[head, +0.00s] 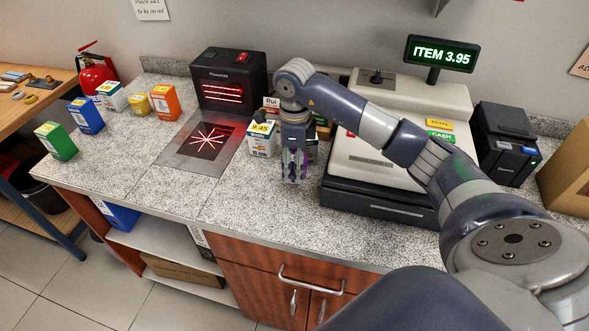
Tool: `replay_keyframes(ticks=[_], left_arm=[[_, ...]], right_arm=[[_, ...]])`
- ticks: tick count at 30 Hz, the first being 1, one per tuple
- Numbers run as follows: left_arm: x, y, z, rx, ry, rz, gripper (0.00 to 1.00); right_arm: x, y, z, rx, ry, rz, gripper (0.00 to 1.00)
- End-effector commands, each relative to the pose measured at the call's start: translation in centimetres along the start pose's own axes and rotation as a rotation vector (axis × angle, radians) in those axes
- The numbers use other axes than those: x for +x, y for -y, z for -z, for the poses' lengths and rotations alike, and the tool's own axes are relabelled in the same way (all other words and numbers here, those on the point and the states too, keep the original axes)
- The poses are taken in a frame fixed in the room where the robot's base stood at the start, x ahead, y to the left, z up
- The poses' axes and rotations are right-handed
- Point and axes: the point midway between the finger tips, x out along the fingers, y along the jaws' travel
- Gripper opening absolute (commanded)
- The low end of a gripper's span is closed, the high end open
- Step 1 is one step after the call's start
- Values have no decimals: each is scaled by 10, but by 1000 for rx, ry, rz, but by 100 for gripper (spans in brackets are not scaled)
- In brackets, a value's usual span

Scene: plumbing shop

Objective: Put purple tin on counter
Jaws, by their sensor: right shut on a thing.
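My right gripper (293,167) points down over the counter (240,195), just left of the cash register. It is shut on a narrow thing with purple on it, which I take to be the purple tin (288,178). The fingers hide most of the tin. Its lower end is close to the counter top, and I cannot tell whether it touches. My left gripper is not in view.
A white-and-yellow box (261,142) stands close left of the gripper. The cash register (385,165) is close on its right. The scanner (229,82) stands behind its plate. Orange (165,103), blue (86,117) and green (56,142) boxes stand at left. The counter's front strip is clear.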

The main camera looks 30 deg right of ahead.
Motion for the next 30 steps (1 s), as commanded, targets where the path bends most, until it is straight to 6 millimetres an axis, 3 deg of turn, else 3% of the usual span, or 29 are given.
replay_keyframes(ticks=[9,19,20,22,30], left_arm=[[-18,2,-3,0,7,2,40],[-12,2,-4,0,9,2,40],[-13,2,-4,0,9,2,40],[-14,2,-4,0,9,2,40],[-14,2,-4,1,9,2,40]], right_arm=[[33,-1,0,-1,-2,-2,23],[39,0,0,-1,-1,1,23],[38,0,0,-1,-1,0,56],[37,-1,0,-1,-1,0,72],[37,-1,0,-1,-1,0,72]])
